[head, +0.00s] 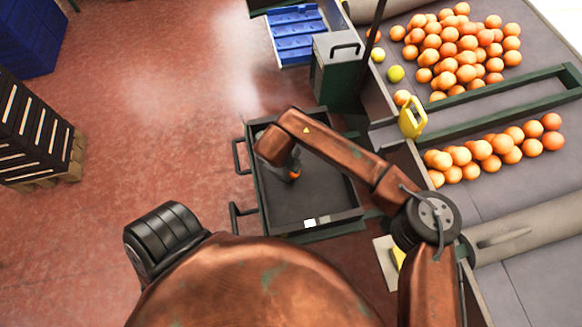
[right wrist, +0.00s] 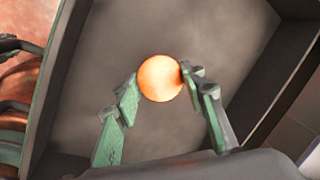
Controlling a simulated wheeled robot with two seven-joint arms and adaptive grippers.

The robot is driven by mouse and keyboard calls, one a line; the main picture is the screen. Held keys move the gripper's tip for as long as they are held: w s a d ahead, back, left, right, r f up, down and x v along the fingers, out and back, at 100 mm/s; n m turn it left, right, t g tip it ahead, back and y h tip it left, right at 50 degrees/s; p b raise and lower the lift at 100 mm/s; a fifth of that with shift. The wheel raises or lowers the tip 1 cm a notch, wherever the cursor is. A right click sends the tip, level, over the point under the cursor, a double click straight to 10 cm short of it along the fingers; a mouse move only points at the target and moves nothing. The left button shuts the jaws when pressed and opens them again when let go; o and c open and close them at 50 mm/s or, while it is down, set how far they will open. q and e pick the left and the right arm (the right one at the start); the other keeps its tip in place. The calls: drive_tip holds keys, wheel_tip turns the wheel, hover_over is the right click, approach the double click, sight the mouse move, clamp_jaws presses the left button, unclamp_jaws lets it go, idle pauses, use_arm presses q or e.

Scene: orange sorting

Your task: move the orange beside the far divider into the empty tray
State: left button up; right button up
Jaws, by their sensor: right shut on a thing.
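My right gripper (right wrist: 160,82) is shut on an orange (right wrist: 160,78), with one green-padded finger on each side of it. In the head view the orange (head: 294,175) shows only in part below my right wrist, over the dark grey tray (head: 280,206). The tray floor (right wrist: 235,45) shows bare around the orange in the right wrist view. I cannot tell exactly how high the orange is above the floor. The green far divider (head: 500,104) crosses the conveyor on the right, with a row of oranges (head: 482,150) in front of it. My left gripper is not in view.
A large pile of oranges (head: 460,50) lies beyond the divider, with yellow-green fruits (head: 395,74) at its left edge. A yellow handle (head: 413,118) stands at the divider's left end. A green bin (head: 338,68) stands behind the tray. Black crates (head: 35,135) stand far left; the red floor between is clear.

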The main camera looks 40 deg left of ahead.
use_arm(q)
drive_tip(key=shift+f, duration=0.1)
use_arm(e)
drive_tip(key=shift+f, duration=0.2)
idle(0.4)
drive_tip(key=o, duration=1.3)
drive_tip(key=shift+c, duration=0.2)
drive_tip(key=shift+o, duration=0.6)
drive_tip(key=o, duration=0.4)
drive_tip(key=shift+r, duration=0.1)
use_arm(q)
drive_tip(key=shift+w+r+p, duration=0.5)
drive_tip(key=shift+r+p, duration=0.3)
drive_tip(key=shift+p, duration=0.05)
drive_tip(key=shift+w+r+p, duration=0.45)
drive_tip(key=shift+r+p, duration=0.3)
drive_tip(key=shift+p, duration=0.05)
use_arm(e)
drive_tip(key=shift+v, duration=2.5)
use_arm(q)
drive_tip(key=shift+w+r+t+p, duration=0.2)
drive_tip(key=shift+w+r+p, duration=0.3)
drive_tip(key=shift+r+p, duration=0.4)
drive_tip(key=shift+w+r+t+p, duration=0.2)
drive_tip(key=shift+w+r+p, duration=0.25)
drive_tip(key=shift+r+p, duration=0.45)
use_arm(e)
drive_tip(key=shift+r, duration=3.45)
